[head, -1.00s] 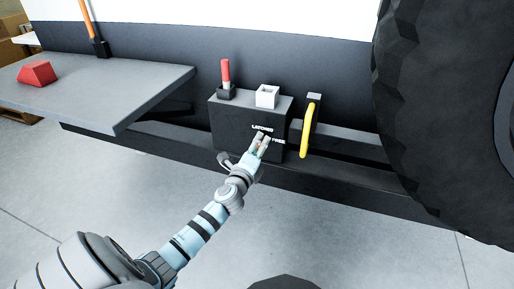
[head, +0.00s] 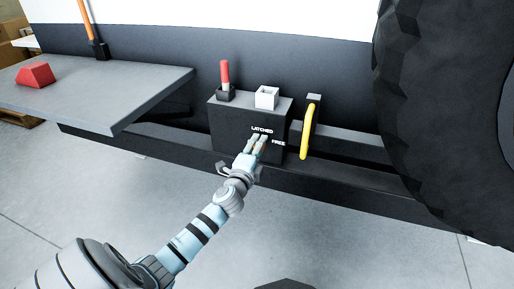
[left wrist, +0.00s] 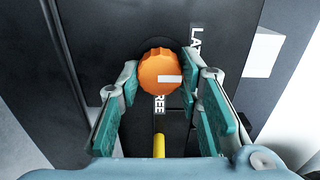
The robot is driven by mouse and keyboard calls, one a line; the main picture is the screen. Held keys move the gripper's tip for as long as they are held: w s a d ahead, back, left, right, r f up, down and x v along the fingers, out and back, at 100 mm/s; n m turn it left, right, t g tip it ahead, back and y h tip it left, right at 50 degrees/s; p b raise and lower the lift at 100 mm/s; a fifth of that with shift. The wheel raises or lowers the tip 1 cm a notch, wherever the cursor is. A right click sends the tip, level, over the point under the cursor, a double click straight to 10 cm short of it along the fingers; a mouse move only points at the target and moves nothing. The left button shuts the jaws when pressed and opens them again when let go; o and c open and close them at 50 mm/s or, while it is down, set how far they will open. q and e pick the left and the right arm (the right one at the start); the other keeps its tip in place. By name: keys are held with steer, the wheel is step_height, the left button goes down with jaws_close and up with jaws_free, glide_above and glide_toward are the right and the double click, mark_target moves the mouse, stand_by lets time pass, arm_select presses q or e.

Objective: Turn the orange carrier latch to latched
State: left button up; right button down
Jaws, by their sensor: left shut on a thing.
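The orange carrier latch (left wrist: 160,75) is a round ridged knob on the face of a dark box (head: 232,128). It has a white mark on it, which points right in the left wrist view, toward the side of the LATCHED lettering (left wrist: 195,40). The FREE lettering (left wrist: 159,103) is below the knob in that view. My left gripper (head: 258,142) is at the box face, with its fingertips on either side of the knob, shut on it. In the head view the fingers mostly hide the knob. My right gripper is not in view.
A grey shelf (head: 120,95) with a red block (head: 36,74) is at left, a big tyre (head: 440,110) at right.

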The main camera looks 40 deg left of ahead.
arm_select(q)
steer(key=shift+f, duration=0.2)
steer(key=o, duration=1.2)
steer(key=shift+s, duration=0.1)
steer(key=shift+c, duration=0.2)
steer(key=shift+r, duration=0.1)
steer(key=v, duration=1.2)
